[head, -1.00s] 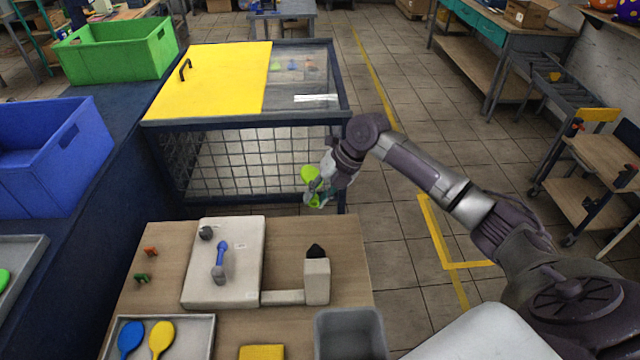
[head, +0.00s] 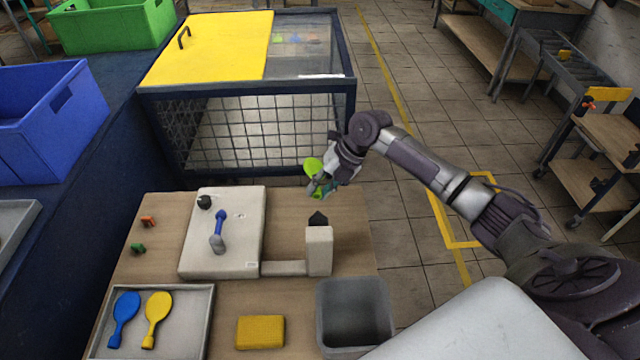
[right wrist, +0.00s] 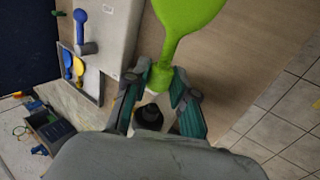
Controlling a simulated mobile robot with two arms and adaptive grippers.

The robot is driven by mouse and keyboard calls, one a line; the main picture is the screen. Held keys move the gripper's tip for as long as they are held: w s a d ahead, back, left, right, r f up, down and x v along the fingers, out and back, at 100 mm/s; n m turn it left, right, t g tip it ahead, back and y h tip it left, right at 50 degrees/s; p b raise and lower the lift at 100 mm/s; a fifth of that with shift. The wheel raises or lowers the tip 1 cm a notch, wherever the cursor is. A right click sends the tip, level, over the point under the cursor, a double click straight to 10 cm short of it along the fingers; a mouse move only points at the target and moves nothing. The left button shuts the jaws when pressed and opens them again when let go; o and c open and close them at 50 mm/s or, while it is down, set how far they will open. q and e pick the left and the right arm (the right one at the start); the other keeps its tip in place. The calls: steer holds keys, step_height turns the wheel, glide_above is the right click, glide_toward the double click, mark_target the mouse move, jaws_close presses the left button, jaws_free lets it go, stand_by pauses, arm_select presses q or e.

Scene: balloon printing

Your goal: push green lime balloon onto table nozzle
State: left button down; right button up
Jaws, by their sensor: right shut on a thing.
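My right gripper (head: 322,187) is shut on the neck of the lime green balloon (head: 312,166) above the table's far right corner. In the right wrist view, the balloon (right wrist: 185,15) points up and away from the fingertips (right wrist: 163,88). The black table nozzle (head: 318,219) stands on a white post (head: 319,250), a little below the gripper in the head view. In the right wrist view, the nozzle (right wrist: 149,117) shows between the fingers, apart from the balloon's neck. My left gripper is not in view.
A white block (head: 190,262) with a blue-handled lever (head: 220,220) lies left of the post. A tray (head: 203,335) holds a blue and a yellow balloon. A yellow sponge-like block (head: 260,332) and a grey bin (head: 375,335) are in front. A mesh cage (head: 255,140) stands behind the table.

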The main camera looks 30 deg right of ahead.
steer(key=shift+f, duration=0.7)
steer(key=shift+s, duration=0.2)
steer(key=shift+s+a+r+p, duration=0.1)
steer(key=shift+s+a+p, duration=0.35)
steer(key=shift+s, duration=0.2)
steer(key=shift+s+a, duration=0.25)
steer(key=shift+s, duration=0.4)
steer(key=shift+s+a+p, duration=0.25)
steer(key=shift+s+p, duration=0.1)
steer(key=shift+s, duration=0.2)
